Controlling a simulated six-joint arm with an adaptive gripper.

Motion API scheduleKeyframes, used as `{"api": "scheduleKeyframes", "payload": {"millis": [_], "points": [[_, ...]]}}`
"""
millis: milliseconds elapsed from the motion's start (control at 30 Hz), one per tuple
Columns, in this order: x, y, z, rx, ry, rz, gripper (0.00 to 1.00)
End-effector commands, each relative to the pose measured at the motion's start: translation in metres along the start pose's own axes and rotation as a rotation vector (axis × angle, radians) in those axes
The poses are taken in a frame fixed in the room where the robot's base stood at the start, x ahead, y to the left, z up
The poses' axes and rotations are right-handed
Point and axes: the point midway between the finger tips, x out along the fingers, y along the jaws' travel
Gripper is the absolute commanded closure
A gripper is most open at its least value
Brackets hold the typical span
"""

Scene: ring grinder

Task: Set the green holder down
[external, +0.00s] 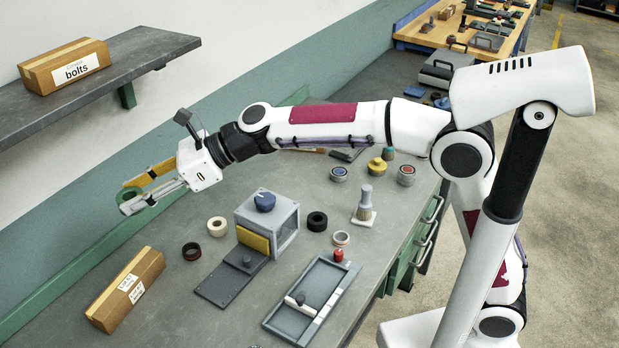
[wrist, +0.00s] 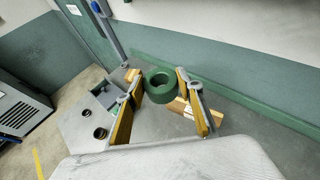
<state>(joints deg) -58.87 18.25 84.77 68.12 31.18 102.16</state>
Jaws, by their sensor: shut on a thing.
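The green holder (wrist: 163,90) is a thick ring with a round opening. In the wrist view it sits between the two yellow-padded fingers of my gripper (wrist: 160,80), near their tips. My gripper is shut on it. In the external view my gripper (external: 128,199) is at the left, held up in the air above the far left part of the grey bench (external: 190,300). Only a small green edge of the holder (external: 131,190) shows there; the fingers hide most of it.
A labelled cardboard box (external: 128,290) lies on the bench at the lower left. A grey tray (external: 310,300) is at the front. A shelf (external: 110,75) is on the wall.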

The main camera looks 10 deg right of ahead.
Motion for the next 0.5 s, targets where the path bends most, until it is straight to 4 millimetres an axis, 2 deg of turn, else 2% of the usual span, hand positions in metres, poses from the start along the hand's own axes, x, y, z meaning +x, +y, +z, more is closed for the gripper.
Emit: {"api": "scheduleKeyframes", "payload": {"millis": [500], "points": [[0.033, 0.000, -0.080, 0.003, 0.002, -0.001, 0.85]]}}
